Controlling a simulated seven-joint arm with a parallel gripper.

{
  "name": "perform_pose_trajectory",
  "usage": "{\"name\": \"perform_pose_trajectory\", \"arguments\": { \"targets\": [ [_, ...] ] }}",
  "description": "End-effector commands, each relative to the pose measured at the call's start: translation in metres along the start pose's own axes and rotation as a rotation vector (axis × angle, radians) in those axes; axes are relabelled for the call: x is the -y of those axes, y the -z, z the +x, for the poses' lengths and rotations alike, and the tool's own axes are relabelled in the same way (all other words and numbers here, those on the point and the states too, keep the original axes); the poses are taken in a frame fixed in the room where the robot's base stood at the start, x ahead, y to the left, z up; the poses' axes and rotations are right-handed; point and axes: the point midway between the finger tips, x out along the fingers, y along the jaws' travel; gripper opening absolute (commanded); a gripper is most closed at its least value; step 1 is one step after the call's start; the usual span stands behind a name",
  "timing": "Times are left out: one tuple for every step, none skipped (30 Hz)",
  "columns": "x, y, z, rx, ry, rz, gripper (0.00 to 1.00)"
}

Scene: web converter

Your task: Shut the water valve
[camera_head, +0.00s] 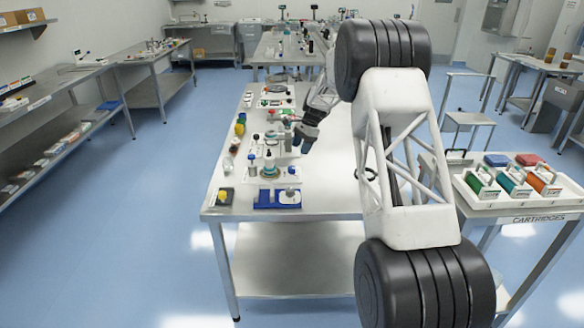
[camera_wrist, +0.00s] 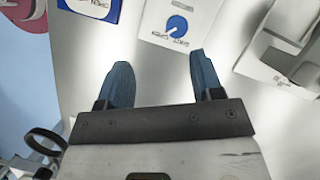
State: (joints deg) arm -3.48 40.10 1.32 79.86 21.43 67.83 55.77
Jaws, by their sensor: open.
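My gripper (camera_wrist: 158,60) shows in the wrist view with its two blue fingers spread apart and nothing between them. Beyond the fingertips, near the top of that view, is a white plate (camera_wrist: 205,18) with a round blue mark or dial (camera_wrist: 177,25) and small lettering that I cannot read clearly. It may be the water valve, but I cannot tell for sure. In the head view my gripper (camera_head: 301,140) is over the near part of the bench, among small devices. I cannot pick out the valve there.
The metal bench (camera_head: 325,190) carries several small devices along its left side; its right side is mostly bare. A blue base (camera_head: 265,203) sits near its front edge. A cartridge tray (camera_head: 530,205) stands at right. In the wrist view a white box-like part (camera_wrist: 270,60) is at right.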

Motion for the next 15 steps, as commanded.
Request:
{"name": "perform_pose_trajectory", "arguments": {
  "targets": [
    [0.007, 0.004, 0.008, 0.005, -0.002, 0.012, 0.60],
    [0.010, 0.007, 0.012, 0.009, -0.003, 0.019, 0.60],
    [0.013, 0.009, 0.017, 0.013, -0.004, 0.026, 0.60],
    [0.016, 0.010, 0.019, 0.015, -0.004, 0.032, 0.60],
    [0.018, 0.011, 0.021, 0.017, -0.005, 0.037, 0.60],
    [0.021, 0.013, 0.025, 0.020, -0.006, 0.043, 0.60],
    [0.022, 0.014, 0.027, 0.021, -0.006, 0.046, 0.60],
    [0.023, 0.015, 0.028, 0.022, -0.007, 0.048, 0.60],
    [0.024, 0.015, 0.029, 0.023, -0.007, 0.051, 0.60],
    [0.024, 0.015, 0.030, 0.024, -0.007, 0.052, 0.60],
    [0.025, 0.016, 0.030, 0.024, -0.007, 0.053, 0.60],
    [0.025, 0.016, 0.030, 0.024, -0.007, 0.053, 0.60],
    [0.025, 0.016, 0.030, 0.024, -0.007, 0.053, 0.60],
    [0.025, 0.016, 0.030, 0.024, -0.007, 0.053, 0.60],
    [0.025, 0.016, 0.030, 0.024, -0.007, 0.053, 0.60]
  ]
}}
